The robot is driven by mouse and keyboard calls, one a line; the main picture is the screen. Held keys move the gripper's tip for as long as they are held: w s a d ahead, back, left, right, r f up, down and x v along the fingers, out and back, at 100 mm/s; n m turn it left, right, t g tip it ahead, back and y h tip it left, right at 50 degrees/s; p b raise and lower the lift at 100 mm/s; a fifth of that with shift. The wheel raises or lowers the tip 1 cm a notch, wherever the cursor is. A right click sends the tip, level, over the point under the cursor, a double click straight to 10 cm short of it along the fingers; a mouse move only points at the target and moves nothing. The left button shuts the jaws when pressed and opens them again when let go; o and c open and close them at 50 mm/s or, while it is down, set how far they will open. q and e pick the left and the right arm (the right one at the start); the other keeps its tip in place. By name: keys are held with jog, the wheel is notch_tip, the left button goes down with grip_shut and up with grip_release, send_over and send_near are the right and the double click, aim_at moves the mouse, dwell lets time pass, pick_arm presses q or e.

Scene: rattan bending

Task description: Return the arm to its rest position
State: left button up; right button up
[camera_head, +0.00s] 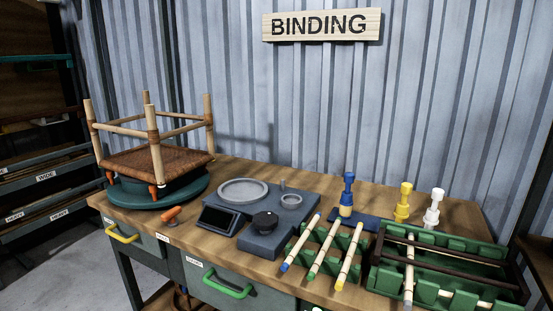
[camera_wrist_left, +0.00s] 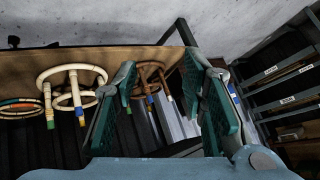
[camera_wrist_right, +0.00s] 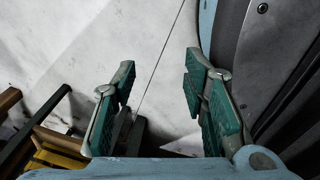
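My left gripper (camera_wrist_left: 160,72) shows in the left wrist view with its two green-padded fingers spread apart. Nothing is held between them. A brown ring frame (camera_wrist_left: 152,72) shows beyond the gap between the fingers, apart from them. My right gripper (camera_wrist_right: 160,72) shows in the right wrist view, also with fingers spread and nothing between them. Pale floor (camera_wrist_right: 155,40) lies beyond it. Neither gripper nor arm shows in the head view, so the arms are clear of the visible worktop.
In the head view, the wooden bench (camera_head: 240,175) carries an upturned woven stool (camera_head: 158,160) on a dark green turntable (camera_head: 190,193), a grey device (camera_head: 265,235), tipped sticks (camera_head: 325,250) and a green rack (camera_head: 440,262). Shelves (camera_wrist_left: 285,70) stand right in the left wrist view.

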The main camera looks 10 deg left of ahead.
pick_arm(q)
jog(key=s+d+f+g+h, duration=0.1)
jog(key=s+d+f+g, duration=0.1)
jog(key=s+d+f, duration=0.6)
jog(key=s+d+f+m+g+h, duration=0.1)
jog(key=s+d+f+g, duration=0.3)
jog(key=s, duration=0.8)
jog(key=s+d+f+h, duration=0.1)
jog(key=s+d+f, duration=0.3)
jog(key=s+d, duration=0.45)
jog(key=s+d+r+p, duration=0.1)
jog(key=s+r+p, duration=0.2)
jog(key=r+p, duration=0.5)
jog(key=s+d+r+p, duration=0.1)
jog(key=s+r+p, duration=0.2)
jog(key=r+p, duration=0.5)
jog(key=shift+s+r+p, duration=0.15)
jog(key=shift+r+p, duration=0.05)
jog(key=shift+p, duration=0.55)
pick_arm(e)
jog(key=s+a+r, duration=0.1)
jog(key=a+r, duration=0.2)
jog(key=r, duration=1.4)
jog(key=shift+m, duration=0.3)
jog(key=shift+w+d, duration=0.1)
jog(key=shift+d, duration=0.25)
pick_arm(q)
jog(key=shift+c, duration=0.5)
pick_arm(e)
jog(key=shift+c, duration=0.6)
